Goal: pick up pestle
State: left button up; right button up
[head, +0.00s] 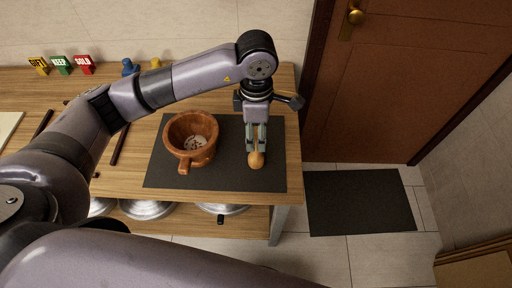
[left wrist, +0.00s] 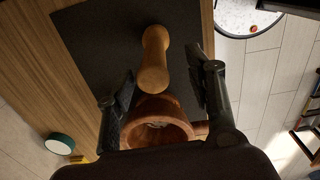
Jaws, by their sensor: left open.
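The wooden pestle (head: 256,160) is on the right part of a dark mat, to the right of the mortar. My left gripper (head: 257,136) points down over it, with its fingers close to its upper end. In the left wrist view the light-wood pestle (left wrist: 154,62) shows between the two spread fingers (left wrist: 162,80), with a gap on either side. The gripper is open. I cannot tell whether the pestle stands or lies. The brown mortar (head: 176,136) has a stubby handle and some bits inside; it also shows in the wrist view (left wrist: 158,107). My right gripper is not in view.
The dark mat (head: 222,180) lies on a wooden table (head: 293,150) near its right end. Yellow, green and red signs (head: 61,65) and a blue item (head: 129,67) stand at the back. Metal lids (head: 146,210) sit on the shelf below. A door (head: 405,75) is at right.

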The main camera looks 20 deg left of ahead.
aim_at(256, 142)
pick_arm(q)
jog(key=shift+f, duration=0.55)
jog(key=shift+f+p, duration=0.35)
jog(key=f, duration=0.1)
jog(key=f+p, duration=0.1)
jog(key=f, duration=0.1)
jog(key=shift+w+a+f+p, duration=0.15)
jog(key=shift+w+f+p, duration=0.15)
jog(key=shift+w, duration=0.05)
jog(key=shift+f, duration=0.5)
grip_shut()
